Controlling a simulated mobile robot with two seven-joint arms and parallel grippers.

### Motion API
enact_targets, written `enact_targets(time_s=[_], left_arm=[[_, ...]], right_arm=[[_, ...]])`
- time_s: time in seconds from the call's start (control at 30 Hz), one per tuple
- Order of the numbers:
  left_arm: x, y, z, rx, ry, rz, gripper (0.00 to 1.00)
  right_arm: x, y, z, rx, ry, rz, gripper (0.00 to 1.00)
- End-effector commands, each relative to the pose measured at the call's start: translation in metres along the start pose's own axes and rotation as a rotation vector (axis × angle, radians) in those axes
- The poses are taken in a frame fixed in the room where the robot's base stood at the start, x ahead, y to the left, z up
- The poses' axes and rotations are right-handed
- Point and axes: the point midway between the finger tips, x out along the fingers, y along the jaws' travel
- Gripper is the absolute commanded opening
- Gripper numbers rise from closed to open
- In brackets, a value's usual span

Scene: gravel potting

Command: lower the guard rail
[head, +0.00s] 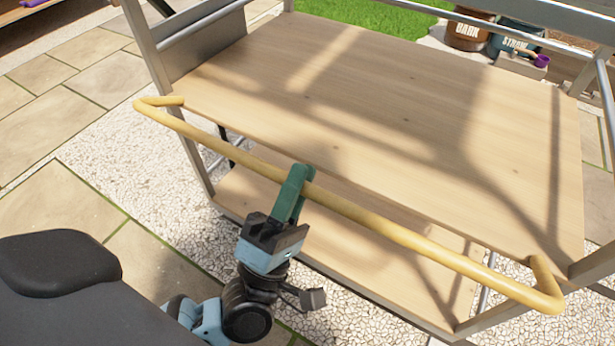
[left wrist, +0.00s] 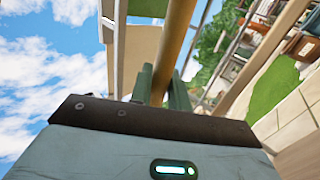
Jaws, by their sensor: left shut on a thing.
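The guard rail (head: 392,233) is a long yellow bar with bent ends. In the head view it runs along the front of a wooden potting bench (head: 400,110), standing out from the front edge at about the height of the top. My left gripper (head: 297,180), with green fingers, is shut on the rail near its middle. In the left wrist view the rail (left wrist: 176,45) passes between the green fingers (left wrist: 161,85). My right gripper is not in view.
The bench top is bare, with a lower wooden shelf (head: 265,205) beneath it. A brown bark pot (head: 468,32) and a dark straw pot (head: 513,42) stand behind the bench. Gravel (head: 125,160) and paving (head: 50,215) lie to the left.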

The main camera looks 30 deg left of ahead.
Motion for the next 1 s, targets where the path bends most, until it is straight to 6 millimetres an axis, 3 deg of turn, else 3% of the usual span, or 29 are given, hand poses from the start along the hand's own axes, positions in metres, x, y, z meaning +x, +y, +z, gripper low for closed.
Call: enact_targets(time_s=[0.1,0.5,1.0], left_arm=[[-0.013,-0.007,0.000,-0.001,0.000,-0.006,0.00],[-0.040,-0.024,0.000,0.000,0.000,-0.009,0.00],[-0.049,-0.033,0.000,0.000,0.000,-0.008,0.00]], right_arm=[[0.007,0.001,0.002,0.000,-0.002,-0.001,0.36],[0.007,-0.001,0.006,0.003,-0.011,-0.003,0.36],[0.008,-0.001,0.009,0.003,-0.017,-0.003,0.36]])
